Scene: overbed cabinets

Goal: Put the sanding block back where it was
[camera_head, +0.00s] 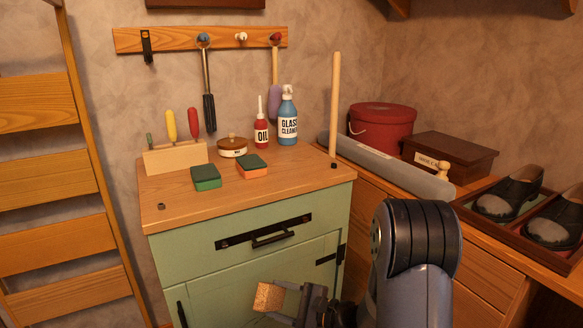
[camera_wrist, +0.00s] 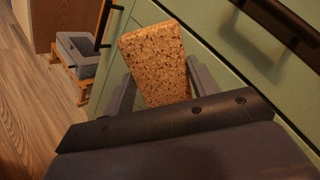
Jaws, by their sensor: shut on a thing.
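The sanding block (camera_head: 269,296) is a tan, speckled, cork-like block. In the wrist view the block (camera_wrist: 155,62) stands tilted between the two grey fingers of my gripper (camera_wrist: 155,88). The lower end of the block is hidden behind the dark gripper body.
A wooden holder (camera_head: 175,158) with coloured handles, a tin (camera_head: 232,147), an oil bottle (camera_head: 261,131) and a glass cleaner bottle (camera_head: 287,118) stand at the back. An upright dowel (camera_head: 335,105) stands at the right. The front of the top is mostly clear.

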